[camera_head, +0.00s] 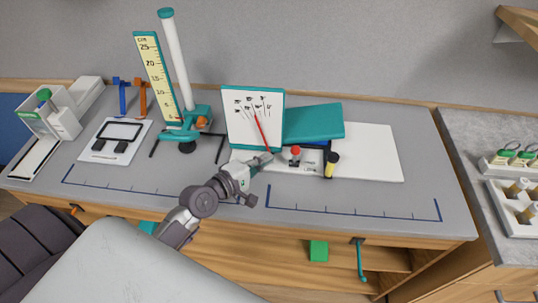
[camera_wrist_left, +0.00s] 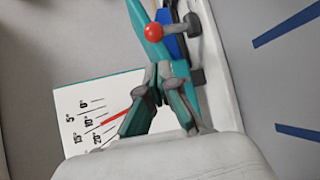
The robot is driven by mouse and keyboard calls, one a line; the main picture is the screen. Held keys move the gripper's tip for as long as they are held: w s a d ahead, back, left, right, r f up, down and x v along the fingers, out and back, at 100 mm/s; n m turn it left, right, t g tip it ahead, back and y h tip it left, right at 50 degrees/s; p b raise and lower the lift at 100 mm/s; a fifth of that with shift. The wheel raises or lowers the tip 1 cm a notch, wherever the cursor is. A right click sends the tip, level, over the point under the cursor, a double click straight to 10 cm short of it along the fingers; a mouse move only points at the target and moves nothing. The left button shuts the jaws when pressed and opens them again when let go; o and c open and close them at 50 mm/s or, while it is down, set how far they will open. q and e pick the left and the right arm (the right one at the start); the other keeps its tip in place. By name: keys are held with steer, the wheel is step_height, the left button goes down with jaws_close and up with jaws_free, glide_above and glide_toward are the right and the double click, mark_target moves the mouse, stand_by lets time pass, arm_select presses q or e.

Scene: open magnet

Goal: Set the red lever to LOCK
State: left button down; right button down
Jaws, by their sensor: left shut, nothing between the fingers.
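The red lever has a round red knob (camera_head: 295,150) and stands at the front of the white apparatus board, right of the angle scale. In the left wrist view the red knob (camera_wrist_left: 154,31) sits at the end of a grey arm beside a blue part. My left gripper (camera_head: 265,158) is shut and empty, just left of the lever in the head view. In the left wrist view its fingertips (camera_wrist_left: 165,72) are together, a little short of the knob and apart from it. Small lettering near the lever is too small to read. My right gripper is not in view.
The white angle scale (camera_head: 240,125) with a red pointer (camera_head: 261,128) stands close behind the gripper. A teal block (camera_head: 313,122) lies behind the lever. A black-and-yellow knob (camera_head: 332,160) is right of it. The white board (camera_head: 375,150) is clear farther right.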

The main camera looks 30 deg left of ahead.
mark_target(295, 155)
arm_select(q)
steer(key=p+x, duration=0.1)
steer(key=x, duration=0.7)
